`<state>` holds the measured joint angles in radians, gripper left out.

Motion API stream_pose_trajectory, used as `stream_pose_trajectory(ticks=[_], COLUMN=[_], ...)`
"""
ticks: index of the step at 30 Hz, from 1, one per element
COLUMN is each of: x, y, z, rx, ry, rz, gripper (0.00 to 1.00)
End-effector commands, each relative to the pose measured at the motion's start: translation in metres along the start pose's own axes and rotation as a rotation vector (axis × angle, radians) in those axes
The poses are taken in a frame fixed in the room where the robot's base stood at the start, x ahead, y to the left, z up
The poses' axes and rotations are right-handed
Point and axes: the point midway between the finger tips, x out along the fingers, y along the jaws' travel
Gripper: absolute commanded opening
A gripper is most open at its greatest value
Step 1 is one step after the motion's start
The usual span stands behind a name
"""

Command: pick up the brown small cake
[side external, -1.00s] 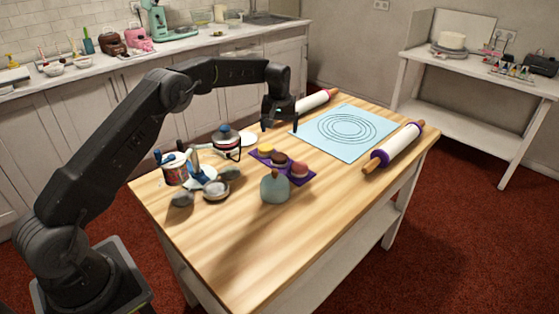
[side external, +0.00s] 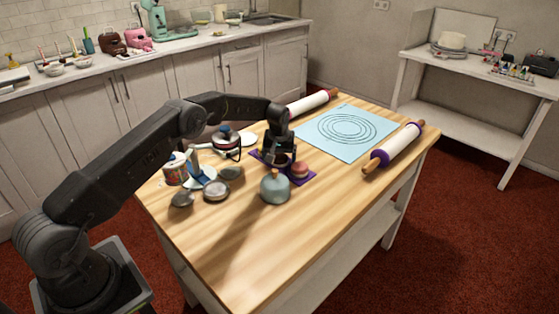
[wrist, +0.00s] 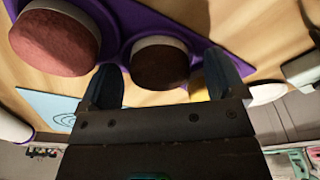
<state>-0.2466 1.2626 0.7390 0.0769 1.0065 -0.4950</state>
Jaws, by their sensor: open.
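The brown small cake (wrist: 160,62) sits on a purple tray (wrist: 125,12) in the wrist view. My gripper (wrist: 163,80) is open, with one dark finger on each side of the brown cake in the picture; I cannot tell whether they touch it. In the side view my gripper (side external: 278,163) is low over the purple tray (side external: 303,181) and hides most or all of the brown cake. A reddish cake (wrist: 55,42) is beside the brown one and also shows in the side view (side external: 299,170). A yellow cake (wrist: 200,95) is mostly hidden behind my gripper.
Small bowls (side external: 216,190), a can (side external: 175,170) and a dark-topped jar (side external: 226,140) are to the left. A blue mat (side external: 347,132) and rolling pin (side external: 394,147) lie right. The front tabletop is clear.

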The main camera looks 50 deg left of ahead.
Motion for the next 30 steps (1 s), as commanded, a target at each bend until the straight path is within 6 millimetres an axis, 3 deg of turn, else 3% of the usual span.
stream_pose_trajectory(ticks=[6,23,30], x=[0.0001,-0.0001,-0.002], y=[0.0001,0.0001,0.0002], z=[-0.0005,-0.0004,-0.0008], rx=[0.0,0.0,0.0], ry=[0.001,0.001,0.001], rz=[0.001,0.001,0.001], gripper=[0.89,0.36,0.36])
